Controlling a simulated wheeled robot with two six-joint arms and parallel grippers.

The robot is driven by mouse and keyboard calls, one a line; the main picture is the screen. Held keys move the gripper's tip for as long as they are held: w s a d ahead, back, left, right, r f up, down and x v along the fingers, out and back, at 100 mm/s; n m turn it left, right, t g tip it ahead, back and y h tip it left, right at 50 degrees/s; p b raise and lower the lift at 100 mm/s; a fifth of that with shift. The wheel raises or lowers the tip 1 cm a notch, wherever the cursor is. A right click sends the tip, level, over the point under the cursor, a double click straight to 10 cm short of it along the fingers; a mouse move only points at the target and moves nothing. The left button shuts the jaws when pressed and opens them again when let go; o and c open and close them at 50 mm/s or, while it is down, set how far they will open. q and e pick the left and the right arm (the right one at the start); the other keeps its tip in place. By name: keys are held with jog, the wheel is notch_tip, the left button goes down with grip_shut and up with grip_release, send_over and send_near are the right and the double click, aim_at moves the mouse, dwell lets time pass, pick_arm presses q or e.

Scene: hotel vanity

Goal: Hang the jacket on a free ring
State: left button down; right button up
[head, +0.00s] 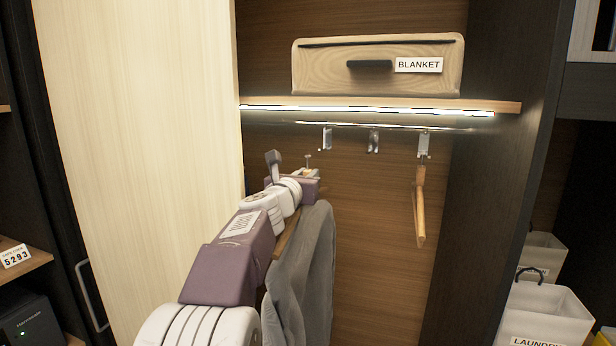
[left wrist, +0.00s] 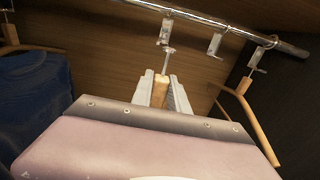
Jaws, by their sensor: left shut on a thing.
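My left gripper (head: 291,173) is shut on the neck of a wooden hanger (left wrist: 162,88). The grey jacket (head: 305,270) hangs from this hanger, below and right of my left arm. The hanger's metal hook (head: 308,161) points up. It sits just below and left of the leftmost visible ring (head: 326,138); in the left wrist view, the hook (left wrist: 169,58) is close under that ring (left wrist: 166,28). I cannot tell whether they touch. The middle ring (head: 373,141) is empty. The right ring (head: 424,144) carries a bare wooden hanger (head: 420,212). My right gripper is out of view.
The metal rail (head: 385,127) runs under a lit shelf (head: 380,105) holding a BLANKET box (head: 330,72). A pale door panel (head: 140,130) stands left of my arm. A dark blue garment (left wrist: 38,95) hangs at left in the wrist view. White bins (head: 545,315) stand lower right.

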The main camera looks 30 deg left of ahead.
pick_arm(q)
jog(key=shift+v, duration=3.4)
jog(key=shift+r, duration=0.2)
